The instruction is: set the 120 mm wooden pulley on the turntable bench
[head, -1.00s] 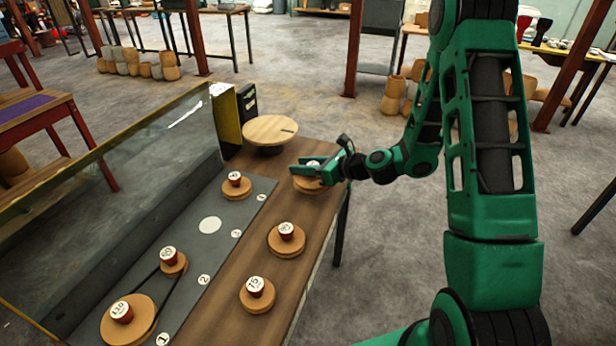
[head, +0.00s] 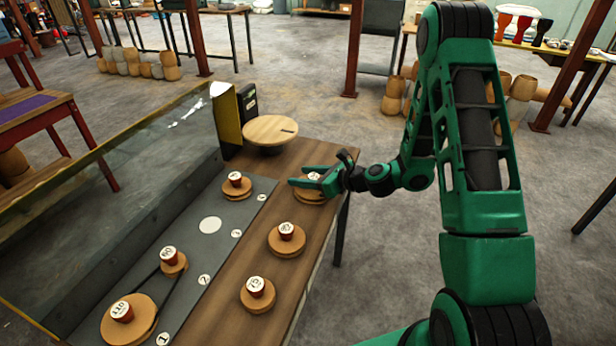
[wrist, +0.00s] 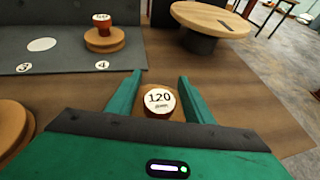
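The 120 mm wooden pulley (wrist: 160,101) has a white label reading 120 on top of its knob, between my two fingers in the wrist view. In the head view the pulley (head: 312,198) shows at the far right side of the bench (head: 222,290), partly hidden by my gripper. My gripper (head: 299,177) is open, with its fingers either side of the knob; the wrist view (wrist: 161,80) shows a gap on each side. A round wooden turntable (head: 270,129) on a dark base stands at the bench's far end.
Pulleys labelled 85 (head: 286,243) and 75 (head: 258,299) sit along the bench's right strip. Other pulleys (head: 237,190) stand on the grey plate (head: 186,253), with a belt around two of them. A clear panel (head: 110,190) rises along the left. Bare wood lies between the pulleys.

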